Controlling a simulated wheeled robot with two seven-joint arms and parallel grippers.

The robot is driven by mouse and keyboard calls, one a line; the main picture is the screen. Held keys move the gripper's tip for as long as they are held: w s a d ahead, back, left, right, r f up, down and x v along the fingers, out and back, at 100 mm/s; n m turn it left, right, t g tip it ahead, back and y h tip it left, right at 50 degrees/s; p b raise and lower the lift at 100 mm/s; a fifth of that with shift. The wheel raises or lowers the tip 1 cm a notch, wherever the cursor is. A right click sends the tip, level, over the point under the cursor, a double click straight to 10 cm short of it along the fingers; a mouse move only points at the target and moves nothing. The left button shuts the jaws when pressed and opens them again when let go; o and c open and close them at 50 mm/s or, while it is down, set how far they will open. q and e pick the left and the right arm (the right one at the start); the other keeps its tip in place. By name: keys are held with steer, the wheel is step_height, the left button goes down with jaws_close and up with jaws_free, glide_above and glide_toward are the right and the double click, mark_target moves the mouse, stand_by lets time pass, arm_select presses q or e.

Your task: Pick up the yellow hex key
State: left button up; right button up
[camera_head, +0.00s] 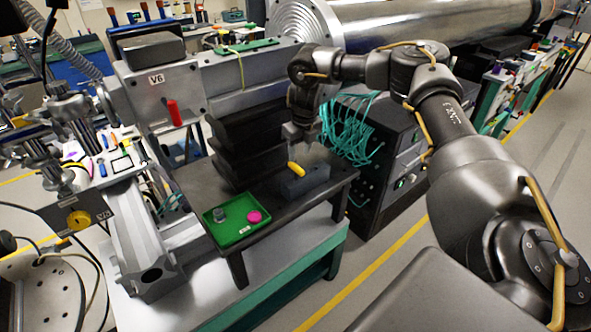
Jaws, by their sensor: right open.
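The yellow hex key (295,168) shows as a short, bright yellow piece at the dark block (305,184) on the small black table (190,184). Its thin shaft cannot be made out. My right gripper (299,143) points down just above and behind the yellow piece, with a small gap visible between them. It is open, and nothing shows in its jaws, though the fingertips are small and dark. My left gripper is not in view.
A green tray (232,238) with a grey part (218,214) and a magenta piece (254,217) sits at the table's front left. A stack of black blocks (245,140) stands behind. A dark cabinet with teal cables (350,130) is close on the right.

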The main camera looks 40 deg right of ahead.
mark_target(297, 167)
steer(key=shift+w+f, duration=0.15)
steer(key=shift+f, duration=0.5)
steer(key=shift+w+f, duration=0.2)
steer(key=shift+f, duration=0.3)
steer(key=shift+a+f+p, duration=0.1)
steer(key=shift+f+p, duration=0.1)
steer(key=shift+p, duration=0.2)
steer(key=f, duration=0.2)
steer(key=f+p, duration=0.1)
steer(key=shift+w+a+f, duration=0.1)
steer(key=shift+w+f, duration=0.1)
steer(key=shift+f, duration=0.15)
steer(key=shift+w+f, duration=0.1)
steer(key=shift+f, duration=0.4)
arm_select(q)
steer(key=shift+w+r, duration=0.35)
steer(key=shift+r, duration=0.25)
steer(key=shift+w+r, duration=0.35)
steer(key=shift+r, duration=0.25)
arm_select(e)
jaws_close()
